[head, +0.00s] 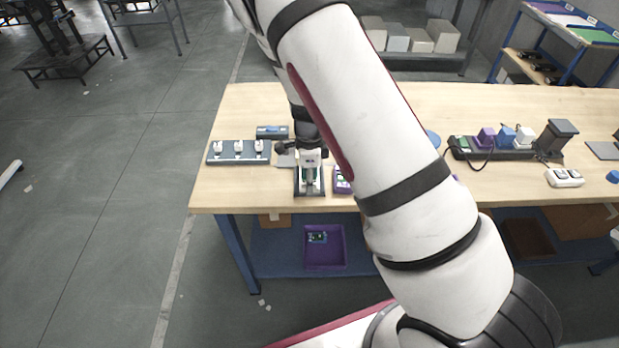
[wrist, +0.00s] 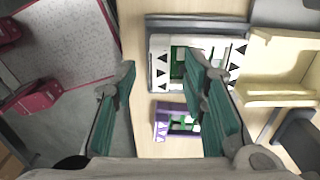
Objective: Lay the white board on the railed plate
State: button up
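The white board (wrist: 161,58), with black triangles along its sides and green in its middle, lies over a dark plate with a raised edge (wrist: 196,24) in the wrist view. I take this as the railed plate; in the head view it is at the table's left front (head: 309,193). I cannot tell whether the board sits flush. My gripper (wrist: 160,66) is open, its two teal-padded fingers apart with nothing clearly between them. The right finger hides part of the board; the left finger is beyond its left edge. In the head view my gripper (head: 310,165) is over the plate.
A purple device (head: 342,181) stands close right of the plate; it also shows in the wrist view (wrist: 162,121). A dark strip with several white knobs (head: 238,158) lies left. A cream tray-like piece (wrist: 252,85) is near the board. A power strip (head: 495,154) is further right.

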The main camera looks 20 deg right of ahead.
jog(key=shift+o, duration=0.5)
jog(key=o, duration=0.3)
jog(key=shift+r, duration=0.1)
jog(key=shift+r+p, duration=0.75)
jog(key=shift+r, duration=2.15)
